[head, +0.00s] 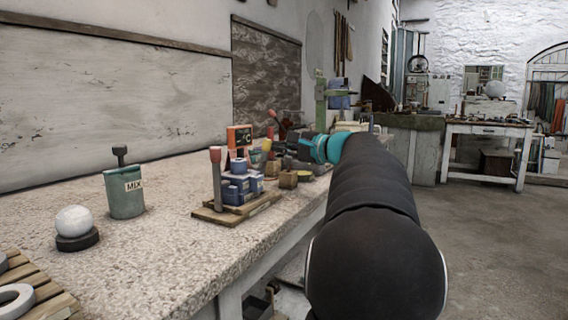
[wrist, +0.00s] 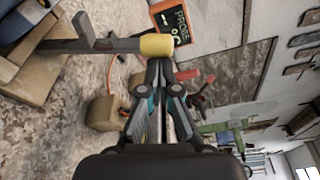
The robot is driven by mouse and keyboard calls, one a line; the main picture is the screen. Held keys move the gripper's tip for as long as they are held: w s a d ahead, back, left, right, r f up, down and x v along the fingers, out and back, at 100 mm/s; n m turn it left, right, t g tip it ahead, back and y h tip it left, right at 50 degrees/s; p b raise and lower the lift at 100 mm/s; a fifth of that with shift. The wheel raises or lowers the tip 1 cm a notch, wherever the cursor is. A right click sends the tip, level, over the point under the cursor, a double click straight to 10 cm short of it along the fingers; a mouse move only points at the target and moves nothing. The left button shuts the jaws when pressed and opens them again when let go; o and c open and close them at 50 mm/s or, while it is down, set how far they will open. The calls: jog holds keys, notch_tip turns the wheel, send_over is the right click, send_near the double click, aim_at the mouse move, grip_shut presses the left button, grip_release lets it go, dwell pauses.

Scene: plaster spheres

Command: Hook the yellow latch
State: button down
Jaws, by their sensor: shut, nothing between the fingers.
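The yellow latch end (wrist: 157,45) is a short yellow cylinder on a flat grey bar (wrist: 90,45) in the wrist view. The bar runs left to a wooden block and dark blue parts. My gripper (wrist: 159,66) is shut and empty, with its fingertips just below the yellow end in that picture. I cannot tell whether they touch it. My arm covers the bench's right side there.
The speckled bench (head: 150,255) holds a green MIX pot (head: 125,192), a white ball (head: 73,221) on a dark base, and a red-topped post (head: 216,178) on a wooden board. An orange-framed sign (wrist: 178,20) stands close behind the latch.

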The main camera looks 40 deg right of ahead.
jog(key=b, duration=0.1)
jog(key=a+n+b, duration=0.1)
jog(key=s+a+n+b, duration=0.1)
jog(key=shift+a+r, duration=0.15)
jog(key=shift+r, duration=0.1)
jog(key=shift+s+a+r+b, duration=0.2)
jog(key=shift+a+r+b, duration=0.05)
jog(key=shift+a, duration=0.3)
jog(key=shift+s+a+r+b, duration=0.2)
jog(key=shift+a+r+b, duration=0.05)
jog(key=shift+a, duration=0.25)
jog(key=shift+a+r, duration=0.1)
jog(key=shift+a, duration=0.05)
jog(key=shift+s, duration=0.1)
